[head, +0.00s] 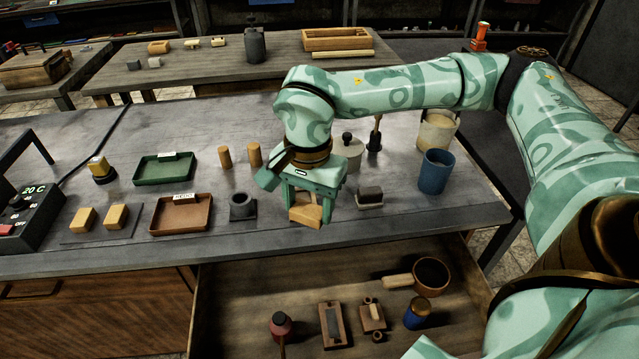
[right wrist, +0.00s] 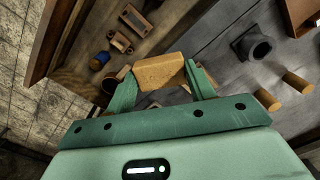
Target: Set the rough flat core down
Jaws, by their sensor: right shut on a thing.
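My right gripper (head: 307,200) is shut on a tan block, the flat core (head: 306,214). It holds the core near the bench's front edge. In the right wrist view the core (right wrist: 160,72) sits between the two green fingers of the gripper (right wrist: 160,82). I cannot tell for sure whether the core touches the bench. Two similar tan blocks (head: 83,219) (head: 115,216) lie on a dark mat (head: 73,237) at the left. A brown tray (head: 207,226) and a green tray (head: 142,179), each with a white label, stand near them. My left gripper is not in view.
A dark round-holed block (head: 243,206), two tan cylinders (head: 225,157) (head: 254,155), a small grey-topped block (head: 370,197) and a blue cup (head: 435,171) stand on the bench (head: 283,236). An open drawer (head: 236,290) with several tools lies below the front edge.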

